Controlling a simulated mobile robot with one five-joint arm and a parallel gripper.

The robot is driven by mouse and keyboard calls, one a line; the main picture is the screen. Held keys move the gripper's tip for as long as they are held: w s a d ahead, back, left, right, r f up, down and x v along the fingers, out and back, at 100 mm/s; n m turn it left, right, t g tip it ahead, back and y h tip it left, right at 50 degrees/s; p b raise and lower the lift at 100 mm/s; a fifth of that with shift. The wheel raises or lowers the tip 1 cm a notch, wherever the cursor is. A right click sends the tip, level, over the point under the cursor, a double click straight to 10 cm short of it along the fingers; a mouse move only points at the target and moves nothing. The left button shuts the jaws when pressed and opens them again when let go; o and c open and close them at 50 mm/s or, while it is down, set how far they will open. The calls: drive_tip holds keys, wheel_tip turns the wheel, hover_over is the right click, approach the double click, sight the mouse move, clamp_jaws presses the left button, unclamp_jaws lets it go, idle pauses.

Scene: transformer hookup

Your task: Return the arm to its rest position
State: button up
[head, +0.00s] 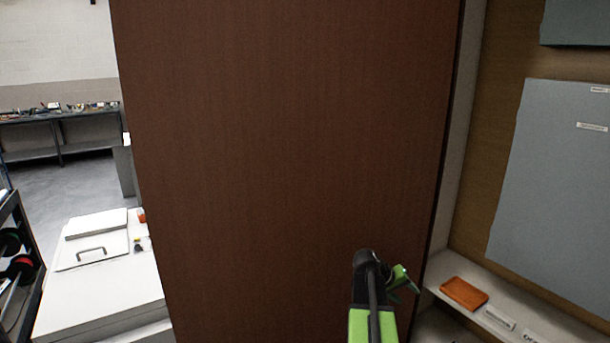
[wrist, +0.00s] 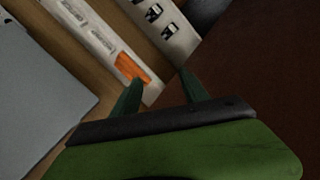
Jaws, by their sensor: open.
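My gripper (head: 402,279) shows at the lower right of centre in the head view, at the end of my green and black arm. In the wrist view its two dark green fingers (wrist: 160,92) stand apart with nothing between them. The gripper is open and empty. An orange object (head: 464,292) lies on the pale ledge to the right of the gripper, apart from it. The same orange object (wrist: 132,69) shows beyond the left finger in the wrist view.
A large brown panel (head: 290,130) fills the middle, close behind my arm. A grey box (head: 555,185) hangs on the right wall above the pale ledge (head: 510,325). A white cabinet (head: 95,285) stands at the lower left. Open floor (head: 75,185) shows at the far left.

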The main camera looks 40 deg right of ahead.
drive_tip(key=w+a+f+n+t+y+p, duration=0.1)
drive_tip(key=w+a, duration=0.4)
drive_tip(key=a, duration=0.6)
drive_tip(key=w+a+f+n+t+y, duration=0.15)
drive_tip(key=w+a, duration=0.25)
drive_tip(key=a, duration=0.6)
drive_tip(key=w+a+n+y+p, duration=0.15)
drive_tip(key=w+a, duration=0.35)
drive_tip(key=a, duration=0.6)
drive_tip(key=s+a+n+y, duration=0.2)
drive_tip(key=a+n+y, duration=0.1)
drive_tip(key=a, duration=2.3)
drive_tip(key=shift+f+y+p, duration=0.2)
drive_tip(key=shift+y+p, duration=0.1)
drive_tip(key=shift+y, duration=0.4)
drive_tip(key=shift+g, duration=0.25)
